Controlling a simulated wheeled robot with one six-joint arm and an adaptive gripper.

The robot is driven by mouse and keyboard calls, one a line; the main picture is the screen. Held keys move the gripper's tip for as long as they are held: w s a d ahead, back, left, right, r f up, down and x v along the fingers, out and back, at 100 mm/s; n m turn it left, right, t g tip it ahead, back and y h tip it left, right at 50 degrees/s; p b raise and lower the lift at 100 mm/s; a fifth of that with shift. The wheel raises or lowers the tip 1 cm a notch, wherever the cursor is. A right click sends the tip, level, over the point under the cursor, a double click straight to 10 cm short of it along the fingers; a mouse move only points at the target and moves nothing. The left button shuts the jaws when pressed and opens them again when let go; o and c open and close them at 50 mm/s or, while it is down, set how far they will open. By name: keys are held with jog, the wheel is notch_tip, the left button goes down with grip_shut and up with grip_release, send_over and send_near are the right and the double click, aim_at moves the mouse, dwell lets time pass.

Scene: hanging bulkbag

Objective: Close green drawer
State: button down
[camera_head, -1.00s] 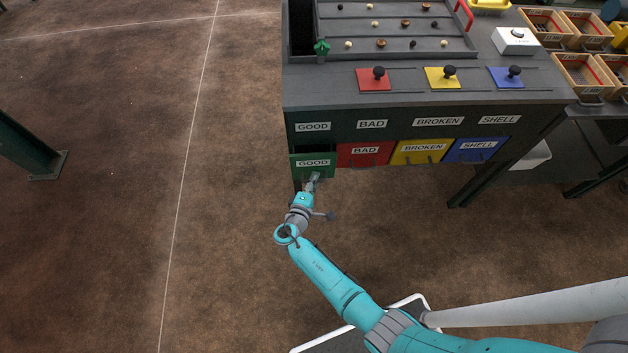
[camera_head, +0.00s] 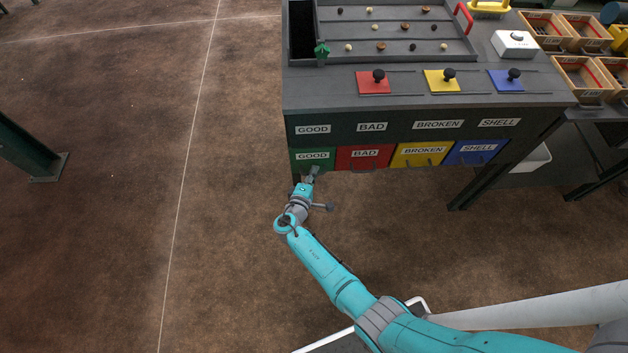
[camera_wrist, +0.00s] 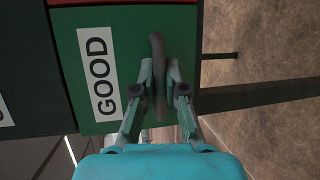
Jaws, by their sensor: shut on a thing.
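The green drawer (camera_head: 302,160), labelled GOOD, is at the left end of the row of drawers under the bench. Its front looks about level with the red drawer beside it. In the wrist view the green drawer front (camera_wrist: 70,50) fills the upper left, with its dark handle (camera_wrist: 158,60) on it. My gripper (camera_head: 312,172) is at the handle. In the wrist view my gripper (camera_wrist: 159,88) has one finger on each side of the handle and is shut on it.
The red (camera_head: 364,157), yellow (camera_head: 420,153) and blue (camera_head: 476,151) drawers sit to the right, flush in the bench (camera_head: 420,95). Bench legs (camera_head: 480,185) stand at the right.

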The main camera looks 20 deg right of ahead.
jog(key=shift+w, duration=0.15)
jog(key=c, duration=1.5)
grip_release()
jog(key=v, duration=1.2)
